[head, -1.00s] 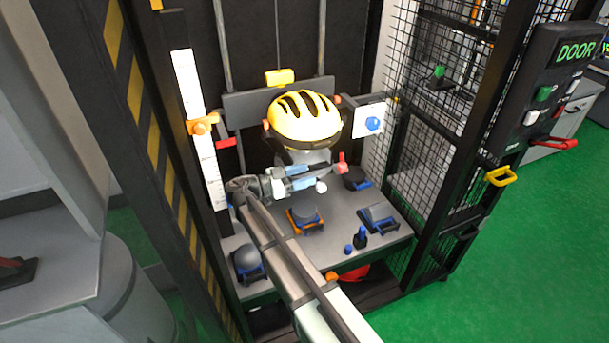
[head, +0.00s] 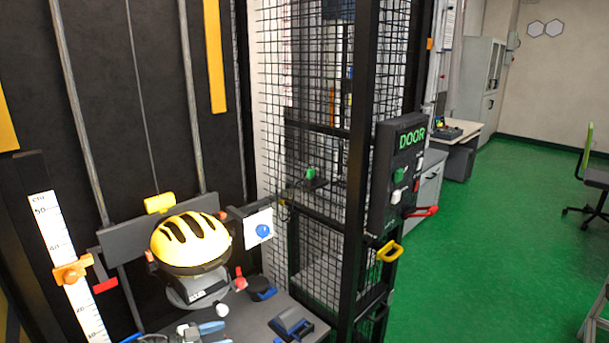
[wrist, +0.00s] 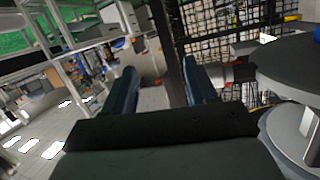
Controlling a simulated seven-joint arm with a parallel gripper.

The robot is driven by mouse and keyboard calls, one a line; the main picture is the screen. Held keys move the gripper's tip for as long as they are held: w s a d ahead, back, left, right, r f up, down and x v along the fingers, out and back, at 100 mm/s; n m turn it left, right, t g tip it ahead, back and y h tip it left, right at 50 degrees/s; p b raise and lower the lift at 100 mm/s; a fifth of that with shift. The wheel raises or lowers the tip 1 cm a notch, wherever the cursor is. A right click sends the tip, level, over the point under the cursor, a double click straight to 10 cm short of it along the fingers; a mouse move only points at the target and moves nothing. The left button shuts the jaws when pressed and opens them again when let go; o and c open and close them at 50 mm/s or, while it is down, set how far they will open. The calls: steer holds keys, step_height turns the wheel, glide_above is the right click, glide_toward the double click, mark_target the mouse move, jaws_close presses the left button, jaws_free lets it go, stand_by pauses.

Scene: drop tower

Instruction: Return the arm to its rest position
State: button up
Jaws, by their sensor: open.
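My gripper (head: 215,334) shows only partly at the bottom edge of the head view, low in front of the yellow helmet (head: 190,240) and apart from it. Most of my arm is cut off by the frame. In the wrist view my gripper (wrist: 160,82) has its two dark blue fingers spread apart, with nothing between them. The helmet sits on a grey headform (head: 195,288) inside the drop tower.
A wire mesh side (head: 300,190) and black post stand right of the tower. A DOOR control box (head: 398,170) and yellow handle (head: 389,251) are on that post. A ruler (head: 63,255) stands at left. Green floor (head: 480,240) at right is open.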

steer(key=s+d+f+n+g+y, duration=0.1)
steer(key=s+d+f+n+g, duration=0.2)
steer(key=d+f, duration=0.6)
steer(key=s+d+f+n+g+y, duration=0.1)
steer(key=s+d+f+n+g, duration=0.15)
steer(key=d+f, duration=0.65)
steer(key=s+d+f+n+g+y, duration=0.1)
steer(key=s+d+f+n+g, duration=0.15)
steer(key=d+f, duration=0.6)
steer(key=s+d+f+n+g+y, duration=0.1)
steer(key=s+d+f+g+y, duration=0.15)
steer(key=s+d, duration=0.45)
steer(key=s+d+f+n+g+y, duration=0.2)
steer(key=s+d+f+g, duration=0.15)
steer(key=s+d, duration=0.35)
steer(key=s+f+y, duration=0.2)
steer(key=s, duration=0.5)
steer(key=s+f+n+g+y, duration=0.1)
steer(key=s+f+y, duration=0.1)
steer(key=s, duration=0.6)
steer(key=shift+d+n+y, duration=0.3)
steer(key=shift+d+y, duration=0.1)
steer(key=shift+y, duration=0.35)
